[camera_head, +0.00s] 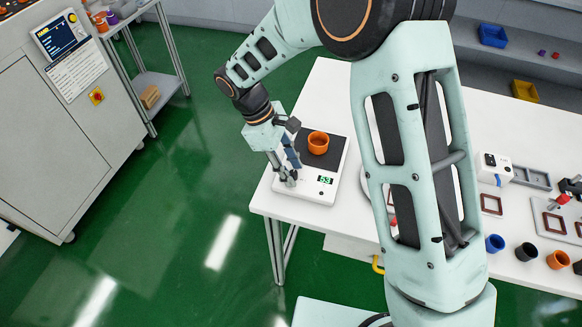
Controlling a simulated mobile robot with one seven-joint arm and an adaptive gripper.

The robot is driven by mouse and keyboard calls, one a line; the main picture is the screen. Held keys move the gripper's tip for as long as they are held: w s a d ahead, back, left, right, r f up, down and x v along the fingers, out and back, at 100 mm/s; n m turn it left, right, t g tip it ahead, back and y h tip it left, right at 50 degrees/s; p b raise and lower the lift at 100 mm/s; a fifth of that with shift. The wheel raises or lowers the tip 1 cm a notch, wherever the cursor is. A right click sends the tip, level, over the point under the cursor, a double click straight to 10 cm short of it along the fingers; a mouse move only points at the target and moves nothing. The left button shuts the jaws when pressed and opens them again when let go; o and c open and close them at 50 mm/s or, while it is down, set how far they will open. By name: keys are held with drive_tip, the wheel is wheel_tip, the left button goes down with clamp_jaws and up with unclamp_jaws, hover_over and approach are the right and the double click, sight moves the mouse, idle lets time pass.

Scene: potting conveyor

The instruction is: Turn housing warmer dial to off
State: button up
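The warmer (325,189) is a white unit with a dark top plate at the left end of the white table. Its green display appears to read 53. An orange cup-shaped housing (318,142) stands on the plate. My gripper (289,181) reaches down at the warmer's front left corner, left of the display, with its fingertips low at the white front panel. The dial cannot be made out; the fingers cover that corner. Whether the fingers touch or hold anything there is too small to tell.
My arm crosses the middle of the view and hides part of the white table (325,85). Blue, black and orange cups (495,243) stand at the table's front right. A grey control cabinet (60,140) stands at the left, with open green floor between.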

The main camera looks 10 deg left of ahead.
drive_tip(key=v, duration=1.2)
idle(0.3)
